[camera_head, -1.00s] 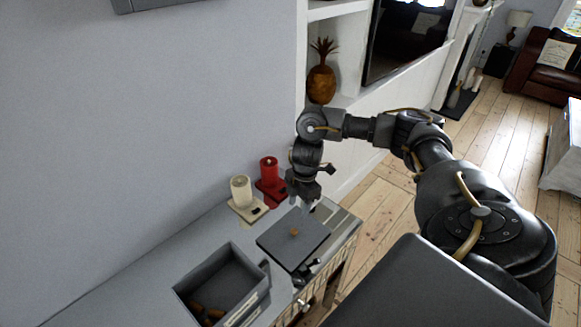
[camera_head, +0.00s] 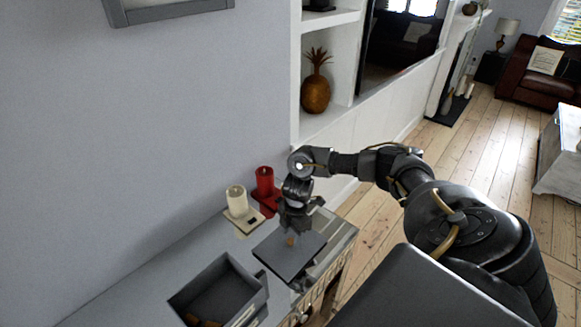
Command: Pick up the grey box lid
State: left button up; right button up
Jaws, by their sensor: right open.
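The grey box lid (camera_head: 283,256) is a flat dark grey square with a small orange-brown knob (camera_head: 290,241) in its middle. It lies on the cabinet top, to the right of the open grey box (camera_head: 205,278). My right gripper (camera_head: 293,232) points down over the lid, right at the knob. Its jaws are open, and its fingertips are small and dark, so I cannot tell whether they touch the knob. My left gripper is not in view.
A cream candle (camera_head: 236,200) and a red candle (camera_head: 265,184) stand on small bases behind the lid, close to my right gripper. Orange-brown items (camera_head: 208,322) lie in the grey box. A wall is behind the cabinet (camera_head: 130,290). The cabinet top left of the box is bare.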

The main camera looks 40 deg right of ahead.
jog(key=shift+a+f, duration=0.1)
jog(key=shift+f, duration=1.05)
grip_shut()
jog(key=shift+r, duration=0.1)
